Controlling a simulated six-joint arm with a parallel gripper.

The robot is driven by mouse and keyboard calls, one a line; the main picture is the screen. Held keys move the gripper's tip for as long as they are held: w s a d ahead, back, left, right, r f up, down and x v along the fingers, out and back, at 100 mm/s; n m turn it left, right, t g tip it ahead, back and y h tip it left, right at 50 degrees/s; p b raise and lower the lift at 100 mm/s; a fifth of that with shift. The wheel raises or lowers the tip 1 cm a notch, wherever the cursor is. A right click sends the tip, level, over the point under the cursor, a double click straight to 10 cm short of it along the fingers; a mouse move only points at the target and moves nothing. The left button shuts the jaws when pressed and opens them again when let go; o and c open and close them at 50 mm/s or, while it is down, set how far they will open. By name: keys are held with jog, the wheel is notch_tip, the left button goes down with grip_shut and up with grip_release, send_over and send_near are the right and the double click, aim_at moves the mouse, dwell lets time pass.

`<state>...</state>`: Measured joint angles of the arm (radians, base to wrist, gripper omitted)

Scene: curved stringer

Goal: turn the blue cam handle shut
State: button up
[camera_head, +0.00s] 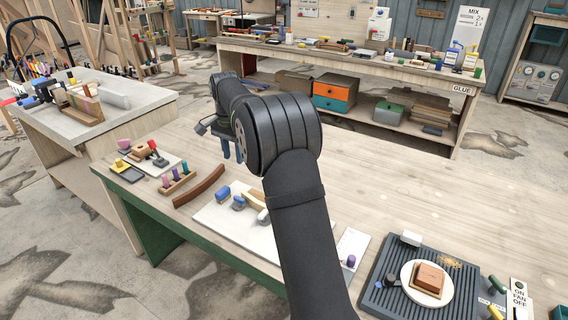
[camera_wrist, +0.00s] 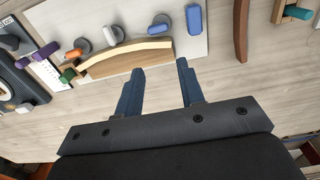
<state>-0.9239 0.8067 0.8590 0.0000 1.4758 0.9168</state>
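The blue cam handle (camera_wrist: 160,25) sits on a grey disc on the white board (camera_wrist: 193,48), behind the curved pale wood strip (camera_wrist: 125,59). In the head view the likely same blue handle (camera_head: 238,203) is left of my arm. A separate blue block (camera_wrist: 193,18) stands just right of it in the wrist view. White (camera_wrist: 113,35) and orange (camera_wrist: 73,53) handles are on the same board, to the left. My gripper (camera_wrist: 160,72) is open and empty, its two blue fingers apart, pointing toward the strip and handle. My arm hides part of the board in the head view.
A dark red curved piece (camera_wrist: 241,30) and a rack (camera_head: 177,182) of pegs lie beside the board. A card with a purple peg (camera_head: 350,247) lies on the other side, near a ribbed grey mat (camera_head: 385,296). The bench (camera_head: 420,215) beyond is mostly clear.

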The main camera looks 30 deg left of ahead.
aim_at(239, 197)
jog(key=shift+n, duration=0.3)
jog(key=shift+c, duration=0.6)
jog(key=f+n, duration=1.6)
jog(key=n, duration=0.1)
jog(key=shift+s+d+f, duration=0.15)
jog(key=shift+d, duration=0.05)
grip_shut()
